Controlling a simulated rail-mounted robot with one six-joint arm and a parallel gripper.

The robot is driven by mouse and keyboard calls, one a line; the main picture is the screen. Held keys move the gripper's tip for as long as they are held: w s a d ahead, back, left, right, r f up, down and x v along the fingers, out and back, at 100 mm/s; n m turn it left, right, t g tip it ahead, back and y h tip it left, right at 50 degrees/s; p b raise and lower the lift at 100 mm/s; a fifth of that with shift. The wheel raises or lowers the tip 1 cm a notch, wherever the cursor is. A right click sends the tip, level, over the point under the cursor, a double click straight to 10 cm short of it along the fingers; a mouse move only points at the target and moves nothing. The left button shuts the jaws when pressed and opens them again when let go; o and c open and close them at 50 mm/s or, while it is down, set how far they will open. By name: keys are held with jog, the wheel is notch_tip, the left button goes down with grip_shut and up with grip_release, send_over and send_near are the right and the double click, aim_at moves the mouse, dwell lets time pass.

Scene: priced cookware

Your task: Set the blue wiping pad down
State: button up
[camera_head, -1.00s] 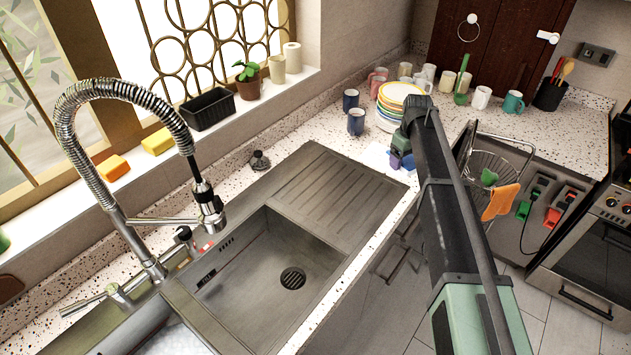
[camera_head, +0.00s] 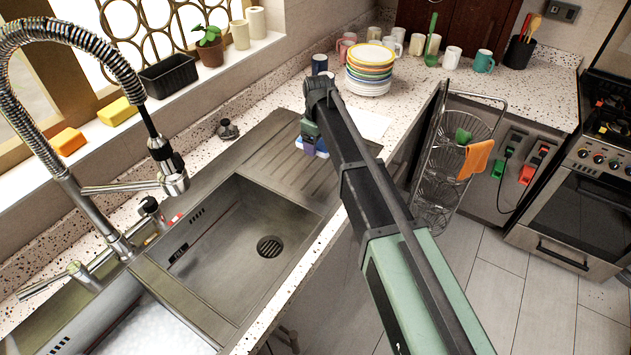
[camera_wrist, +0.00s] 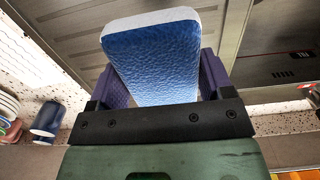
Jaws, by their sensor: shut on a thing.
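The blue wiping pad (camera_wrist: 152,62) has a textured blue face and a white edge. It sits between the two purple fingers of my gripper (camera_wrist: 162,82), which is shut on it in the wrist view. In the head view my gripper (camera_head: 312,146) is over the far right end of the ribbed steel drainboard (camera_head: 278,160). Only a small blue and white part of the pad (camera_head: 322,148) shows there, mostly hidden by the gripper and arm. I cannot tell whether the pad touches the drainboard.
The sink basin (camera_head: 245,225) lies to the left of my gripper, with the spring faucet (camera_head: 75,130) beyond it. Stacked plates (camera_head: 370,70) and a blue mug (camera_head: 320,64) stand behind. A white sheet (camera_head: 370,122) lies on the counter. A wire rack (camera_head: 455,150) stands to the right.

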aim_at(317, 174)
notch_tip(317, 174, down, 11)
jog(key=b, duration=0.8)
jog(key=shift+f+b, duration=0.2)
jog(key=shift+b, duration=0.15)
jog(key=shift+r, duration=0.3)
jog(key=shift+f, duration=0.15)
jog(key=o, duration=0.4)
jog(key=shift+f, duration=0.1)
jog(key=o, duration=0.5)
notch_tip(317, 174, up, 13)
jog(key=p, duration=1.2)
jog(key=shift+f+p, duration=0.1)
jog(key=shift+p, duration=0.3)
jog(key=shift+f, duration=0.1)
